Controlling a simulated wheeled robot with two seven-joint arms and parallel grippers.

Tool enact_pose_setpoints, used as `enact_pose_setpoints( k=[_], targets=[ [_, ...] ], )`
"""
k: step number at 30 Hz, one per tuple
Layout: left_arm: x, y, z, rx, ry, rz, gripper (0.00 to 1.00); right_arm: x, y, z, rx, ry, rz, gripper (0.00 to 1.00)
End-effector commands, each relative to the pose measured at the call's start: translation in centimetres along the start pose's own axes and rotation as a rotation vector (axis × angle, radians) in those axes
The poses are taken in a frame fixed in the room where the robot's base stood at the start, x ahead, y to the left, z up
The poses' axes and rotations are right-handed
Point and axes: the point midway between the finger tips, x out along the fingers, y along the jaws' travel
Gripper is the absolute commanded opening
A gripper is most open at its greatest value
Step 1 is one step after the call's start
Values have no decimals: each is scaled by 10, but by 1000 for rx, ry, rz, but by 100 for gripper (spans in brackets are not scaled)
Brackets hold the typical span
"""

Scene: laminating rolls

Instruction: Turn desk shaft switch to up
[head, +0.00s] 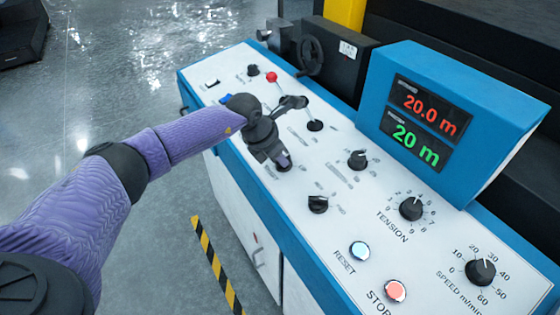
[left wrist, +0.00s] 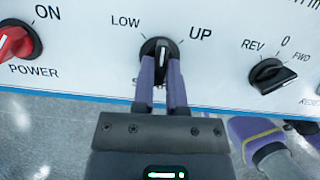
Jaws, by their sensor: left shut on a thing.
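The desk shaft switch (left wrist: 161,50) is a round black knob with a white pointer line, between the printed words LOW on its left and UP on its right. The pointer stands about midway between the two words in the left wrist view. The label below the knob is mostly hidden by my gripper. My left gripper (left wrist: 162,80) is shut on the knob, one purple finger on each side. In the head view my left gripper (head: 284,163) reaches down to the white panel and covers the knob. My right gripper is not in view.
A red POWER knob (left wrist: 18,41) and a black REV/FWD knob (left wrist: 272,76) flank the switch. The white panel (head: 335,228) also carries a red-tipped lever (head: 272,77), TENSION dial (head: 411,208), RESET (head: 360,251) and STOP (head: 396,290) buttons. A blue display box (head: 470,110) rises behind.

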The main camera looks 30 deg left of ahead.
Motion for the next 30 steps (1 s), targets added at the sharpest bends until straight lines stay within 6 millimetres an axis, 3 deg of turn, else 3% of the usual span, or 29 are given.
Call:
enact_pose_setpoints(
  k=[15, 30],
  targets=[
    [8, 2, -5, 461, 13, -135, 0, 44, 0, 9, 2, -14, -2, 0],
    [6, 3, -4, 754, 16, -219, 0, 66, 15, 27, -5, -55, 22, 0]
  ],
)
